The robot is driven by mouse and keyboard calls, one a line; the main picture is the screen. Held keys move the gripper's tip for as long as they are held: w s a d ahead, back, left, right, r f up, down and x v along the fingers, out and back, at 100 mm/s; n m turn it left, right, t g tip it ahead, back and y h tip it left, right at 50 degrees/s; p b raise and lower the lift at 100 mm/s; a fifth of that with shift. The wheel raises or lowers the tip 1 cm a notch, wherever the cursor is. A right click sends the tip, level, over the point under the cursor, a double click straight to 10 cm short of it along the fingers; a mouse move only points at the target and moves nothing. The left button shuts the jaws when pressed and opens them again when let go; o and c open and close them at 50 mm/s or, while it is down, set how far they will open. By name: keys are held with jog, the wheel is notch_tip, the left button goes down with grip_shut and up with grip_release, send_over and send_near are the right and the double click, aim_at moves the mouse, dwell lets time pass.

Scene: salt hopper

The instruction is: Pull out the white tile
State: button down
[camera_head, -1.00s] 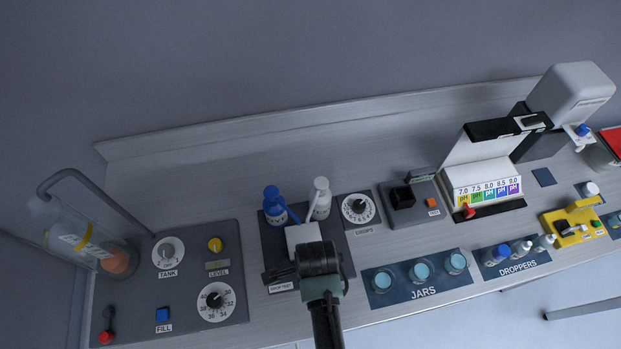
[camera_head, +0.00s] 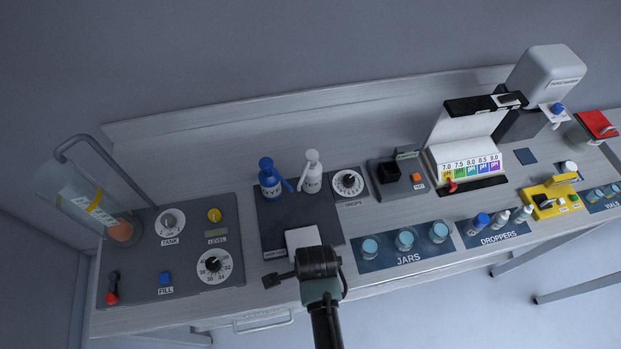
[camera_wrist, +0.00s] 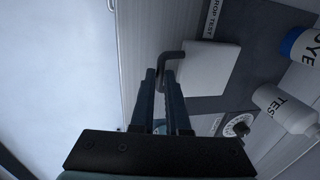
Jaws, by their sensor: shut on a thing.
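The white tile (camera_head: 303,238) lies flat at the front of the dark drop-test panel, and part of it reaches past the panel's front edge. In the wrist view the tile (camera_wrist: 210,68) has a dark bent handle (camera_wrist: 168,58) on its front side. My gripper (camera_wrist: 162,78) is shut on this handle. In the head view my gripper (camera_head: 277,279) is in front of the tile near the bench's front edge, and my wrist hides the tile's lower right part.
A blue dye bottle (camera_head: 270,184) and a white bottle (camera_head: 312,178) stand on the panel (camera_head: 268,222) behind the tile. Jars (camera_head: 404,239) stand to the right. The tank control panel (camera_head: 190,262) is left. A drawer handle (camera_head: 263,322) is below the bench edge.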

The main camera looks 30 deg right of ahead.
jog(key=shift+w, duration=0.2)
jog(key=c, duration=0.9)
grip_release()
jog(key=r, duration=0.4)
jog(key=s+r+b, duration=0.1)
jog(key=r, duration=0.3)
jog(key=s+r, duration=0.1)
jog(key=r, duration=0.3)
jog(key=shift+s+a+r, duration=0.25)
jog(key=shift+a+r, duration=0.05)
jog(key=shift+r, duration=0.1)
